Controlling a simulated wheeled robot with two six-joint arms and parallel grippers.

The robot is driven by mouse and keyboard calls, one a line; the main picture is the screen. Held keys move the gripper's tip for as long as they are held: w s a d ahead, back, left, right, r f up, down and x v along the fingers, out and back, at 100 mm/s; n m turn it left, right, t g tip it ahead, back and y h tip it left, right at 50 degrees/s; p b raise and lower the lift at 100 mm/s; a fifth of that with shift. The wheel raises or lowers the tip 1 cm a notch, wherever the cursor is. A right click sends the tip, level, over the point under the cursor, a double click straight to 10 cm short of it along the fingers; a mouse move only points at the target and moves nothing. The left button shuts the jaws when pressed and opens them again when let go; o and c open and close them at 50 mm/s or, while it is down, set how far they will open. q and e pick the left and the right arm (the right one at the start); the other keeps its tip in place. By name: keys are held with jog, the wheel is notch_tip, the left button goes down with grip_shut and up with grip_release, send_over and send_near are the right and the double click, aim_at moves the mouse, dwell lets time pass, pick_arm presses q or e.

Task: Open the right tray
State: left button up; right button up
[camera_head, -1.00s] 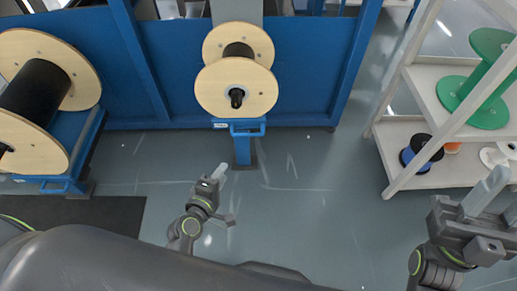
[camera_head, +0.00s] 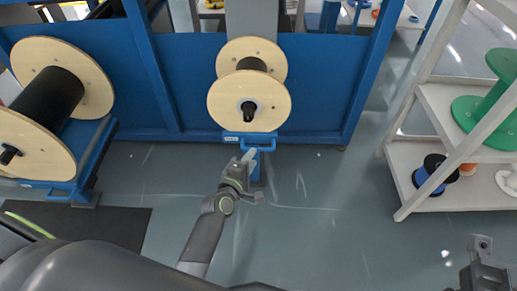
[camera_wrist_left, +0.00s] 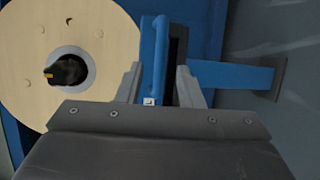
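The right tray (camera_head: 236,137) is a blue tray under the middle wooden spool (camera_head: 249,100), with a blue handle bar (camera_head: 262,149) at its front. My left gripper (camera_head: 249,157) is just in front of that handle. In the left wrist view, its two grey fingers (camera_wrist_left: 159,86) stand apart, with the blue handle (camera_wrist_left: 160,50) between them and a visible gap, so it is open. A small white label (camera_wrist_left: 150,101) shows by the handle's near end. My right gripper (camera_head: 481,252) is at the lower right edge, partly cut off; its fingers cannot be made out.
A left tray (camera_head: 60,186) with a larger black-wound spool (camera_head: 48,95) stands at the left. A white shelf (camera_head: 425,158) with a green spool (camera_head: 483,110) and a blue spool (camera_head: 432,173) is at the right. The grey floor (camera_head: 320,220) between is clear.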

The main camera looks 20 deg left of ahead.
aim_at(258, 148)
pick_arm(q)
jog(key=shift+x, duration=3.1)
grip_shut()
